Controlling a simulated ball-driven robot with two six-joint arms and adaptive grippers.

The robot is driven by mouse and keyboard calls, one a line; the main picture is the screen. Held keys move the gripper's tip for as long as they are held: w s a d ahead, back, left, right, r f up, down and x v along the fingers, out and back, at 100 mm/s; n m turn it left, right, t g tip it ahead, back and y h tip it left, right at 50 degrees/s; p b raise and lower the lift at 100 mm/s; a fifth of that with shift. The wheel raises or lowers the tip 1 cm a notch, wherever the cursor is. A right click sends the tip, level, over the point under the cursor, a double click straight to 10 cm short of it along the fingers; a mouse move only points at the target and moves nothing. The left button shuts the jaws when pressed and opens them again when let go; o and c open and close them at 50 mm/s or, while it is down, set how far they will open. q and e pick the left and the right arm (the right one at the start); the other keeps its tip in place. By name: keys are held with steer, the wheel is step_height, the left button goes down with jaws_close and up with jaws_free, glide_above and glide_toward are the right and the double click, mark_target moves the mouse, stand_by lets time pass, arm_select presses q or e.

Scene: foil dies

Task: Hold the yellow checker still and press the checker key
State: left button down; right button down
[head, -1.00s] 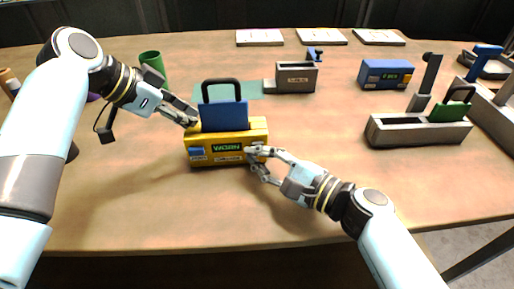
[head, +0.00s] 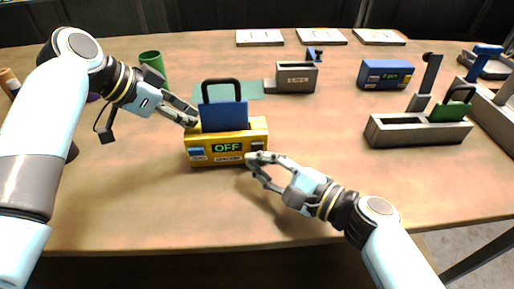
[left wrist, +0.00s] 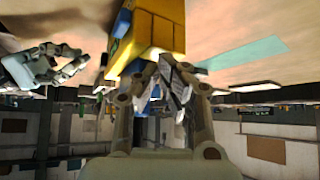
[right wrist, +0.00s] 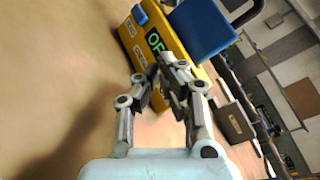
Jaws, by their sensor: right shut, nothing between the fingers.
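The yellow checker (head: 228,158) stands on the table, with a blue block (head: 224,116) with a black handle in its top. Its display (head: 227,148) reads OFF in green. A blue button (head: 197,151) is at the front left and a small dark key (head: 257,146) at the front right. My left gripper (head: 194,122) looks shut, its tips against the checker's left upper end; the left wrist view shows them at the yellow body (left wrist: 155,30). My right gripper (head: 251,158) is shut and empty, just in front of the checker below the key. In the right wrist view its tips partly cover the front.
A grey slotted box (head: 296,78) and a green mat (head: 243,88) lie behind. A blue device (head: 386,75) and a grey holder with a green piece (head: 415,132) stand to the right. A green cup (head: 152,62) is back left. The front table is clear.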

steer(key=shift+s, duration=3.05)
